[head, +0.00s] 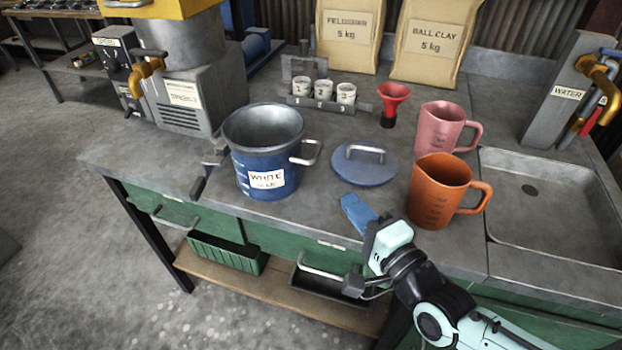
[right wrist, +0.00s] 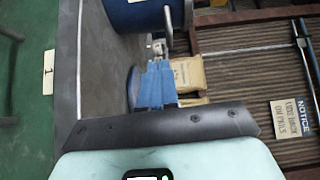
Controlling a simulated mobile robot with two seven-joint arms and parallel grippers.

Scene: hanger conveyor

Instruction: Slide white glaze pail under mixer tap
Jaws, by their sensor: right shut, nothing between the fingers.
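The white glaze pail (head: 265,151) is an open blue metal pail with a WHITE label and side handles. It stands upright on the grey bench near the front edge. The mixer (head: 182,100) is left of and behind it, with a yellow tap (head: 148,68) on its left front. The pail stands to the right of the tap, apart from it. My right gripper (head: 355,213) is shut and empty, right of and in front of the pail, apart from it. In the right wrist view, its blue fingers (right wrist: 153,84) point towards the pail (right wrist: 135,14). My left gripper is not in view.
A blue lid (head: 365,167) lies right of the pail. An orange jug (head: 437,190), a pink jug (head: 441,128) and a red funnel (head: 391,100) stand farther right. Small cups (head: 323,90) sit in a rack behind. A sink (head: 550,190) is at right. A dark metal piece (head: 203,178) lies left of the pail.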

